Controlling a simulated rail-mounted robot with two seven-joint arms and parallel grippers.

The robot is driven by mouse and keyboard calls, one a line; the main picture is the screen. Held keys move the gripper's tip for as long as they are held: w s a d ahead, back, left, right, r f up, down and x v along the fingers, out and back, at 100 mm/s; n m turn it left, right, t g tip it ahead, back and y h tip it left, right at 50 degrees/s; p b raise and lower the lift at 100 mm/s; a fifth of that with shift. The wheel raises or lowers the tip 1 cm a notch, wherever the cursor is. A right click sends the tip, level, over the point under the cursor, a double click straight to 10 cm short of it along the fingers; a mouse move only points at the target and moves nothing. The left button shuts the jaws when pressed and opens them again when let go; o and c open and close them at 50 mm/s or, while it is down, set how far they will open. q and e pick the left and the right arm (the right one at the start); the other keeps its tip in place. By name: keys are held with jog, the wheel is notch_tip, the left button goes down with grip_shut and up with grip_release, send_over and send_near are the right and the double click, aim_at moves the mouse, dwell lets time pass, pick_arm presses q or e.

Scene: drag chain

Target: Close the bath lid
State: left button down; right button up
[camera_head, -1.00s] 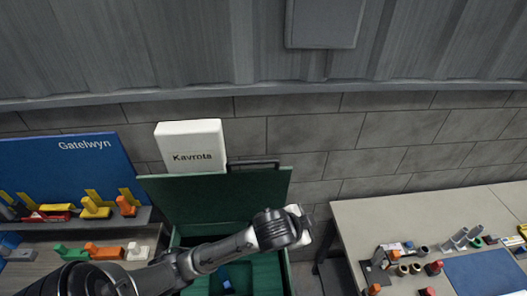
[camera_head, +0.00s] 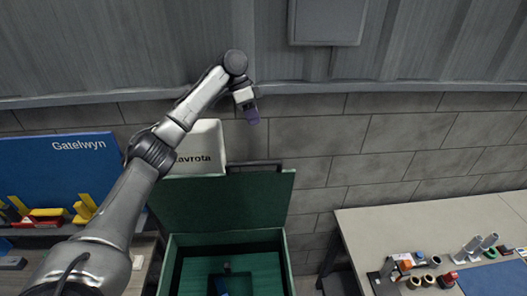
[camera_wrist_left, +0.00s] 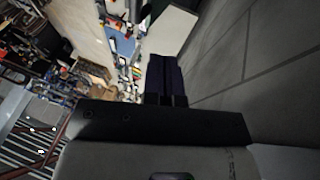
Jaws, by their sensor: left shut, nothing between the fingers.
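The bath is a green box (camera_head: 290,268) standing against the wall between two benches. Its green lid (camera_head: 225,203) is open and stands upright at the back, with a dark handle along its top edge. Inside the box a small blue item (camera_head: 219,284) lies on the green ribbed bottom. My left gripper (camera_head: 252,117) is raised above and behind the lid, near the wall, touching nothing that I can see. In the left wrist view its dark fingers (camera_wrist_left: 166,78) are together and empty. My right gripper is not in view.
A white box marked Kavrota (camera_head: 208,150) stands behind the lid, partly hidden by my left arm. A blue Gatelwyn board (camera_head: 85,150) with colored parts is at left. A grey bench (camera_head: 400,225) with small parts is at right.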

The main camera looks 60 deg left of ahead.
pick_arm(q)
jog(key=d+f+m+h+p, duration=0.1)
jog(key=d+f, duration=0.4)
jog(key=f, duration=0.3)
jog(key=shift+d+f+m+g, duration=0.3)
dwell(0.4)
